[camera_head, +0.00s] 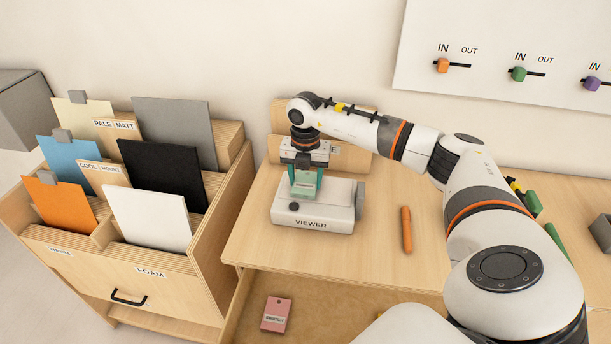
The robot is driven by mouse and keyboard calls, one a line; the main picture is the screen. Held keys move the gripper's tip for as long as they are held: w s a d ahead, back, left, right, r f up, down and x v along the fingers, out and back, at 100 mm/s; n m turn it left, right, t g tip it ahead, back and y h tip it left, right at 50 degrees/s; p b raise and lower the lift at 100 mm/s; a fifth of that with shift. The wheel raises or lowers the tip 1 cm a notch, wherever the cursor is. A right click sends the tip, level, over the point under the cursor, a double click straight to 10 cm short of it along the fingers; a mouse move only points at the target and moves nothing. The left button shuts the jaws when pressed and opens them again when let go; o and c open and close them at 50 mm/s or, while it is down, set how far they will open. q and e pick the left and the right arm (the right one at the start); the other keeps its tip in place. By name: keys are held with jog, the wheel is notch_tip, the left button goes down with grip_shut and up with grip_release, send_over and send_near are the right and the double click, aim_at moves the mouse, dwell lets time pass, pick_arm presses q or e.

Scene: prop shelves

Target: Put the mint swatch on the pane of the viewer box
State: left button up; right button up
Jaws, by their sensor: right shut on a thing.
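The viewer box (314,223) is a pale box labelled VIEWER on the wooden desk, with a dark knob on its front left. The mint swatch (304,188) is a small green piece with a pale label, over the left part of the viewer's top. My right gripper (305,176) points down and is shut on the mint swatch. I cannot tell whether the swatch touches the pane, which is largely hidden behind the swatch and gripper. My left gripper is not in view.
A pink swatch (276,314) lies in the open drawer (335,312) below the desk. An orange marker (407,230) lies right of the viewer. A wooden rack (215,235) of coloured boards stands at left. A panel with sliders (500,40) hangs on the wall.

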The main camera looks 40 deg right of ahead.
aim_at(305, 182)
jog(key=shift+f, duration=0.1)
jog(key=shift+f, duration=0.15)
jog(key=o, duration=0.9)
jog(key=shift+o, duration=0.2)
jog(key=shift+r, duration=0.35)
notch_tip(305, 182, up, 12)
jog(key=b, duration=0.2)
